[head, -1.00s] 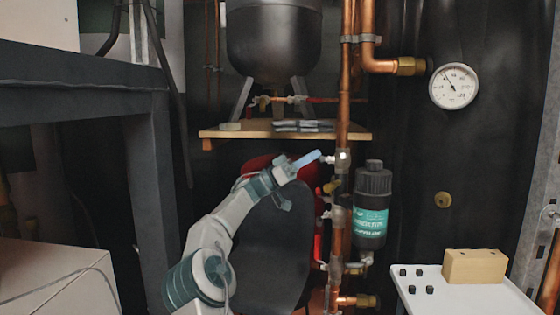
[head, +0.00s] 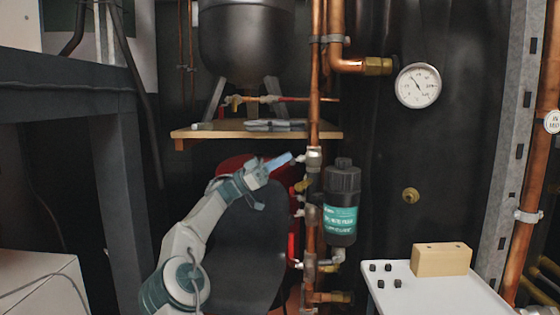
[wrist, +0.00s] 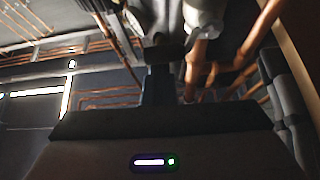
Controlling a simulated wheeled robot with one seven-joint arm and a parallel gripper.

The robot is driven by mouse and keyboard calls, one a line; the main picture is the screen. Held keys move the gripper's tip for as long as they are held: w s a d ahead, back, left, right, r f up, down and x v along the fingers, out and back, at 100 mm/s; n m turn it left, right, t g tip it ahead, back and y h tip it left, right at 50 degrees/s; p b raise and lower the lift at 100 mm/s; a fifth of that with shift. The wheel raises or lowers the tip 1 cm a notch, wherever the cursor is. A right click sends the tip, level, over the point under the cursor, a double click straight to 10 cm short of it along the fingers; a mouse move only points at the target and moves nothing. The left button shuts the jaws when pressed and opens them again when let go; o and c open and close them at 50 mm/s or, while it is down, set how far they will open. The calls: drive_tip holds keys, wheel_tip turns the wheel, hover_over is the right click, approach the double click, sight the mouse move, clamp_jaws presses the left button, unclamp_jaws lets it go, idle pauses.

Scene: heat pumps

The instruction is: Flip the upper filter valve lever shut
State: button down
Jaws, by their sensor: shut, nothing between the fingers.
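The upper filter valve (head: 314,157) is a pale metal fitting on the vertical copper pipe, near the top of the black filter (head: 342,184) with its teal label. A small pale part (head: 301,159) sticks out of it to the left; I cannot clearly tell whether this is the lever. My gripper (head: 288,158) is shut and empty, its blue fingers pointing up and right, with the tips just left of this part. I cannot tell whether they touch. In the wrist view, my dark fingers (wrist: 163,65) stand close to a pale fitting (wrist: 204,18) and copper pipe.
A wooden shelf (head: 225,132) with a dark tank (head: 245,40) above it lies over my arm. A black and red chair back (head: 240,245) stands behind my arm. A white table (head: 425,295) with a wooden block (head: 441,259) is at the lower right.

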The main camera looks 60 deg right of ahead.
wheel_tip(320, 180, up, 5)
drive_tip(key=p, duration=0.4)
drive_tip(key=p+v, duration=0.1)
drive_tip(key=v, duration=1)
drive_tip(key=shift+f+p, duration=0.25)
drive_tip(key=shift+p, duration=0.1)
drive_tip(key=shift+s+a+r, duration=0.1)
drive_tip(key=shift+s, duration=0.05)
